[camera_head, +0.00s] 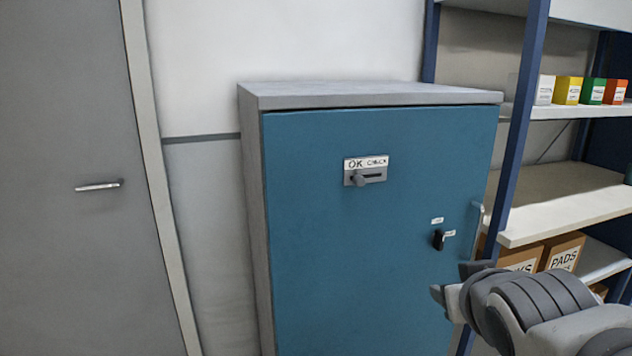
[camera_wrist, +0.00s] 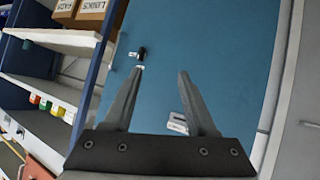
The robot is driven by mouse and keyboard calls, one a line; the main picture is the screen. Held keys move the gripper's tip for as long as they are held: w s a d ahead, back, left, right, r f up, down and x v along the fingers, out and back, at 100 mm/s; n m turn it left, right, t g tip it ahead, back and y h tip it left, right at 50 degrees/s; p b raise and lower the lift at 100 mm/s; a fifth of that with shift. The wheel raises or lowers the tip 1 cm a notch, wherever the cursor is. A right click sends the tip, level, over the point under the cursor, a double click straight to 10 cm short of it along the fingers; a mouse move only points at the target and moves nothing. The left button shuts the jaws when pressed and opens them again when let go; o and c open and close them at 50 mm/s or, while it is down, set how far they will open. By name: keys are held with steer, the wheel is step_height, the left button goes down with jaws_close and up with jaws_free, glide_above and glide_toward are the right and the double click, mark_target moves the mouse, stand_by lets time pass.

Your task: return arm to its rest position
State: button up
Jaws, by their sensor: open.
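My gripper (camera_head: 453,281) is at the lower right of the head view, in front of the right side of the blue cabinet door (camera_head: 340,260). Its two fingers stand apart with nothing between them. In the wrist view my gripper (camera_wrist: 160,71) is open against the blue door (camera_wrist: 225,65), which fills the background. My arm comes in from the lower right corner of the head view.
The grey-framed cabinet has a slider plate (camera_head: 365,172) marked OK and CHECK, knob at left, and a black latch (camera_head: 438,240). Blue-posted shelves (camera_head: 565,215) with small coloured boxes (camera_head: 567,90) stand right. A grey door (camera_head: 65,120) is left.

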steer(key=s+a+f+g+y, duration=0.1)
steer(key=s+a+f+g, duration=0.15)
steer(key=s, duration=0.25)
steer(key=s+a+f+g+y, duration=0.1)
steer(key=s+a+f+g, duration=0.15)
steer(key=s, duration=0.25)
step_height(320, 180, up, 16)
steer(key=a+p, duration=0.1)
steer(key=p, duration=1.4)
steer(key=shift+s+p, duration=0.35)
steer(key=shift+s, duration=0.1)
steer(key=shift+f, duration=0.15)
stand_by(0.4)
